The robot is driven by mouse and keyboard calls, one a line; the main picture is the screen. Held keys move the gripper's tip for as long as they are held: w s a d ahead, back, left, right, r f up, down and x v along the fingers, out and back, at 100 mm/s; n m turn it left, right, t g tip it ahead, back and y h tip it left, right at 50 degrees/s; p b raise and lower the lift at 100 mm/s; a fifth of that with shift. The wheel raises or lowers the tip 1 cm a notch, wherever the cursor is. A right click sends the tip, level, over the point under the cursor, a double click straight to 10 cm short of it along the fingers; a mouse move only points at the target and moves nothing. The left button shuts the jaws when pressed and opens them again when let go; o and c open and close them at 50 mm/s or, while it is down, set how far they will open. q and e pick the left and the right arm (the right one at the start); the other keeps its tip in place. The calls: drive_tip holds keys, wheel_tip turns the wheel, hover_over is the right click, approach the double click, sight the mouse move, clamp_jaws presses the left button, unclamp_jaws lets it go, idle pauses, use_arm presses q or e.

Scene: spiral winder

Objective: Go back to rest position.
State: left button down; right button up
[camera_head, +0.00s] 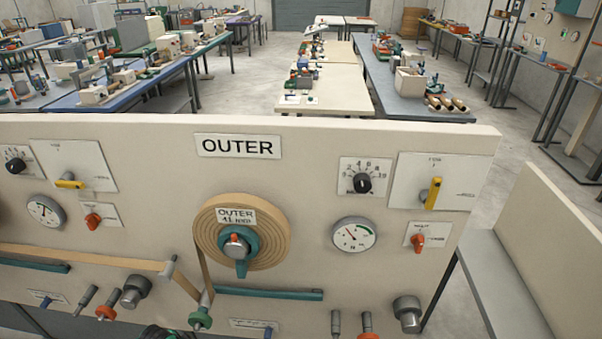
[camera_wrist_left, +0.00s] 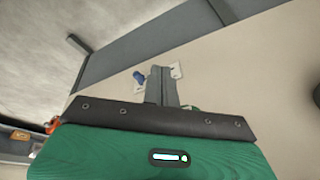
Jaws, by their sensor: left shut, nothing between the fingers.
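My left gripper (camera_wrist_left: 160,72) shows in the left wrist view as two grey fingers pressed together, shut and empty. They point at a cream panel surface, with a small blue knob (camera_wrist_left: 139,77) on a pale plate just beside the fingertips. I cannot tell whether the fingers touch the panel. In the head view, the winder panel (camera_head: 330,150) carries an "OUTER" sign (camera_head: 238,146) and a tan coiled roll (camera_head: 270,218) on a teal hub. Neither gripper can be made out clearly in the head view. My right gripper is not seen.
The panel has dials, a yellow lever (camera_head: 433,193), red switches and protruding knobs (camera_head: 408,314) along its lower part. A tan strip (camera_head: 85,256) runs to the roll. Workbenches stand behind, with open floor between. A grey side bench (camera_head: 500,285) is at right.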

use_arm(q)
drive_tip(key=s+f+n+y+b, duration=0.1)
drive_tip(key=s+f+n, duration=0.1)
drive_tip(key=s+f, duration=0.7)
drive_tip(key=s+f+n+b, duration=0.1)
drive_tip(key=s+f+n, duration=0.1)
drive_tip(key=s+f, duration=0.75)
drive_tip(key=s+d+f, duration=0.2)
drive_tip(key=s+f, duration=0.2)
drive_tip(key=s, duration=0.4)
drive_tip(key=s+d+f+n+g+b, duration=0.1)
drive_tip(key=s+d+f, duration=0.1)
drive_tip(key=s+f, duration=0.3)
drive_tip(key=s+d+f+n+g+b, duration=0.1)
drive_tip(key=s+f, duration=0.3)
drive_tip(key=s, duration=0.8)
drive_tip(key=shift+d+f+y, duration=0.3)
drive_tip(key=shift+d, duration=0.5)
